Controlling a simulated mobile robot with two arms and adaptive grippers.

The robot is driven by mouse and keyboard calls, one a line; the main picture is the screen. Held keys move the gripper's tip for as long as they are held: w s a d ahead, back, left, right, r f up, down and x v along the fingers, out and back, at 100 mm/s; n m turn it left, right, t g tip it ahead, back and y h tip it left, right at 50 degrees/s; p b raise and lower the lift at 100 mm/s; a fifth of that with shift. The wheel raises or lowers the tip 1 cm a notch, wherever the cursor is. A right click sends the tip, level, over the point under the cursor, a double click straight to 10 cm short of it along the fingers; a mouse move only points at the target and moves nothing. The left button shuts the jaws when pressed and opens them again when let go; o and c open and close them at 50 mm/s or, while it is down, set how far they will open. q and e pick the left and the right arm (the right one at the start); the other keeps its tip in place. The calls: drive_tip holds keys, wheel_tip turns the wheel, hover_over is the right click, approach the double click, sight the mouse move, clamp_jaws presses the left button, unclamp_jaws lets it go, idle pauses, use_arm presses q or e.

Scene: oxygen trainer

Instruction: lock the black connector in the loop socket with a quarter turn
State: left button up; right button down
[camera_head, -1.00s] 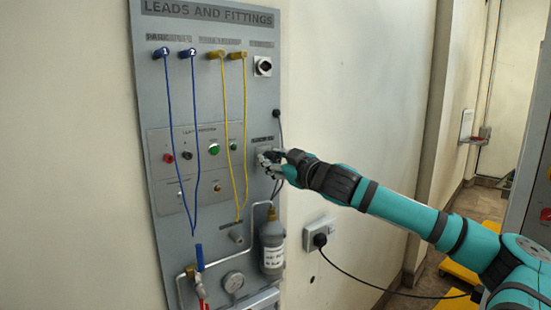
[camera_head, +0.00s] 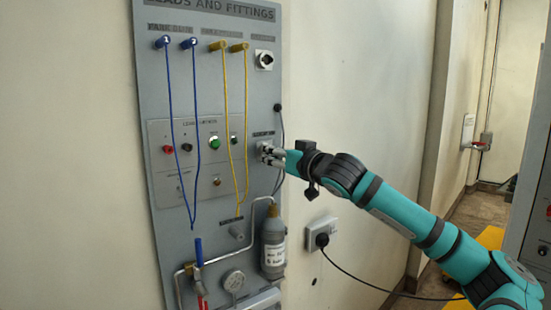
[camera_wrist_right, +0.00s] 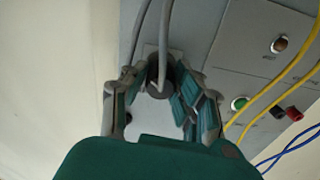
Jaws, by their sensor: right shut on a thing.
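The black connector (camera_wrist_right: 158,89) shows in the right wrist view as a dark round body with a grey cable, between my right fingers. My right gripper (camera_head: 271,156) is shut on it at the right edge of the grey board in the head view. The loop socket's light plate (camera_head: 263,142) is just behind the fingertips, and its edge shows in the wrist view (camera_wrist_right: 149,50). The fingers hide the joint, so I cannot tell how far the connector is seated or turned. My left gripper is not in view.
The grey board (camera_head: 160,100) carries blue leads (camera_head: 172,110), yellow leads (camera_head: 226,110) and a button panel (camera_head: 160,130) left of the gripper. A grey bottle (camera_head: 273,245) hangs below it. A wall outlet (camera_head: 320,234) with a black plug is lower right.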

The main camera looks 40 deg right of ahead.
drive_tip(key=shift+f+m+b, duration=0.2)
drive_tip(key=shift+m+b, duration=0.4)
drive_tip(key=shift+m, duration=0.8)
drive_tip(key=shift+r+m, duration=0.1)
drive_tip(key=shift+m, duration=0.2)
drive_tip(key=shift+m+b, duration=0.5)
drive_tip(key=shift+b, duration=0.15)
drive_tip(key=shift+m, duration=0.7)
drive_tip(key=shift+m+b, duration=0.3)
drive_tip(key=shift+m, duration=0.2)
